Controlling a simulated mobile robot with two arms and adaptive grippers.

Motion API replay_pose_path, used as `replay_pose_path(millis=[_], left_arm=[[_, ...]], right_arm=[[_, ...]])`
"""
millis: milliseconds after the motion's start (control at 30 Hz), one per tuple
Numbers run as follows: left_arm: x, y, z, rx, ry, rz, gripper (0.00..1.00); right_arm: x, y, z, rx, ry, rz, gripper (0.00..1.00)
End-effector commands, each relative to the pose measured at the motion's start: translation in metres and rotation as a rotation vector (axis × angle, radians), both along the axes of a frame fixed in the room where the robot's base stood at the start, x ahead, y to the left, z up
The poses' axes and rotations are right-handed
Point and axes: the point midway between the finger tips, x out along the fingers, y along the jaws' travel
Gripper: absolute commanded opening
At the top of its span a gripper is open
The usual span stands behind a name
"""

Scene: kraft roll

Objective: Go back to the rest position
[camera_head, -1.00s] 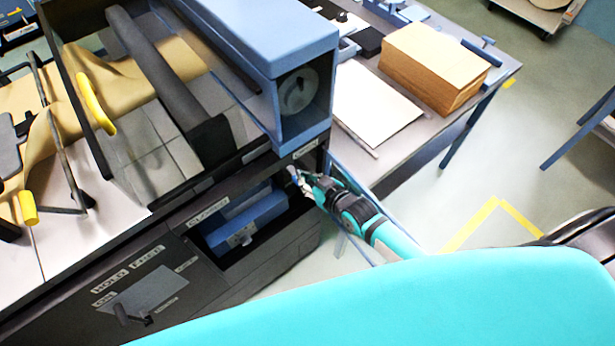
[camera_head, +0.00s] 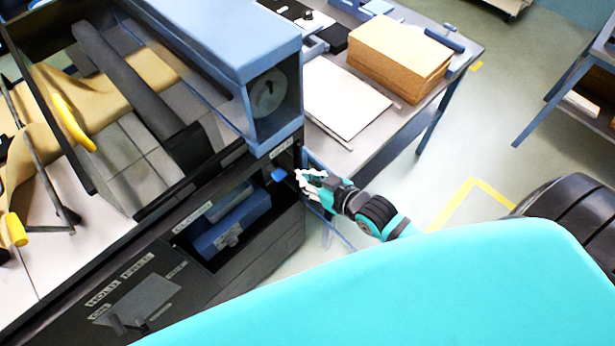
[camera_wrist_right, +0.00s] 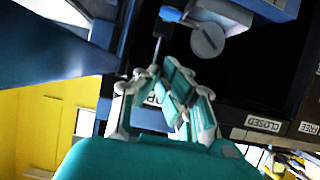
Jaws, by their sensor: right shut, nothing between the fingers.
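My right gripper (camera_head: 308,180) is at the right end of the dark machine (camera_head: 262,250), just right of a small blue knob (camera_head: 279,174). In the right wrist view, my right gripper (camera_wrist_right: 160,72) has its fingers drawn together with nothing held. The blue knob (camera_wrist_right: 171,14) and a round grey disc (camera_wrist_right: 207,40) lie beyond the fingertips, and the knob looks apart from them. My left gripper is not in view.
A blue housing (camera_head: 222,40) stands above the gripper on the machine, over brown paper (camera_head: 150,70). A table (camera_head: 365,150) with a stack of brown sheets (camera_head: 400,55) and a pale sheet (camera_head: 342,100) is behind. Open floor (camera_head: 440,180) lies to the right.

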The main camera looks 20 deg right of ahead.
Motion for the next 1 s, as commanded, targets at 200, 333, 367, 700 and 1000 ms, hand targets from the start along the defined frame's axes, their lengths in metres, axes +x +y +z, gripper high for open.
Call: replay_pose_path(millis=[200,333,367,700,1000], left_arm=[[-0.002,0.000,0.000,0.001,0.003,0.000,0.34],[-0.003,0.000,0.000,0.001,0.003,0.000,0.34],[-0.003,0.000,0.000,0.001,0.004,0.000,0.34],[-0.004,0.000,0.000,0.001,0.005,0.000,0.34],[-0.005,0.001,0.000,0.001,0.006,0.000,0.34]], right_arm=[[-0.002,-0.001,0.002,0.000,0.000,0.000,0.00],[-0.001,-0.001,0.002,0.000,0.000,0.000,0.00],[-0.001,-0.001,0.002,0.000,0.000,0.000,0.00],[-0.005,0.001,0.001,-0.006,0.021,-0.002,0.00],[-0.064,0.005,0.004,-0.114,0.338,-0.049,0.00]])
